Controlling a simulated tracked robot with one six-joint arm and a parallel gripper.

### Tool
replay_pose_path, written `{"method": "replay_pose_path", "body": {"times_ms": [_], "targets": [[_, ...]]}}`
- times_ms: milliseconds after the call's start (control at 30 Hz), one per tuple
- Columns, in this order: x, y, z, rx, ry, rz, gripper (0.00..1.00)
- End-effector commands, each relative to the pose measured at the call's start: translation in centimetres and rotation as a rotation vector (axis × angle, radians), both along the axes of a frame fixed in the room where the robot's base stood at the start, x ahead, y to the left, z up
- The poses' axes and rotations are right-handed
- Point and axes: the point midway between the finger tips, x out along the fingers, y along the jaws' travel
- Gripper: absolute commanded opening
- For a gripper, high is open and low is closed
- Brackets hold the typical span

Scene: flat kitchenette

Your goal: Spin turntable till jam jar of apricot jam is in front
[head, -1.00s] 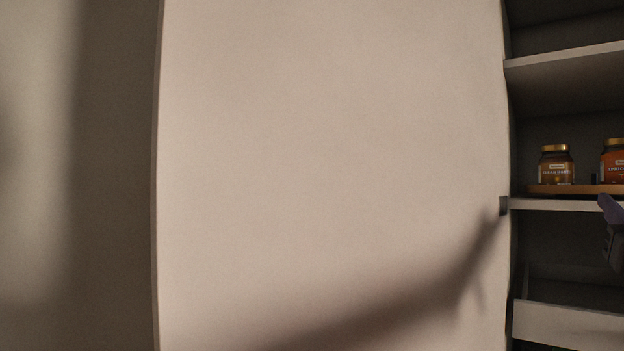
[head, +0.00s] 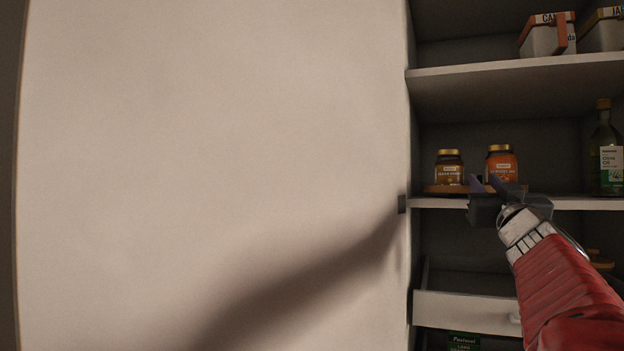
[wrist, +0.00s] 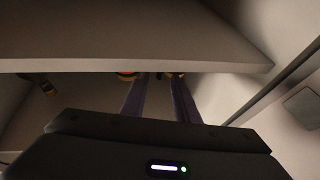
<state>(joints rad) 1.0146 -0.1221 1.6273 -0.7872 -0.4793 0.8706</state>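A round wooden turntable (head: 436,189) sits on the middle shelf of the cupboard in the head view. A dark amber jar with a gold lid (head: 449,167) stands on its left part. An orange jar with a gold lid, the apricot jam (head: 502,160), stands on its right part. My gripper (head: 485,182) is at the shelf's front edge, before the orange jar's lower left, hiding part of the turntable's rim. In the wrist view its two fingers (wrist: 160,82) are apart with nothing seen held between them. I cannot tell whether they touch the turntable.
The shelf board (head: 440,203) runs just below the turntable. An olive oil bottle (head: 611,160) stands at the right. Labelled containers (head: 548,38) are on the shelf above. A pale open door (head: 210,150) fills the left. A pale drawer or bin front (head: 465,312) is below.

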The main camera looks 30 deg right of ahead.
Motion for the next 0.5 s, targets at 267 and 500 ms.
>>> {"method": "replay_pose_path", "body": {"times_ms": [267, 500], "targets": [[2.3, -1.8, 1.1, 0.001, -0.001, 0.001, 0.28], [3.0, -2.4, 1.6, 0.001, 0.000, -0.002, 0.28]]}}
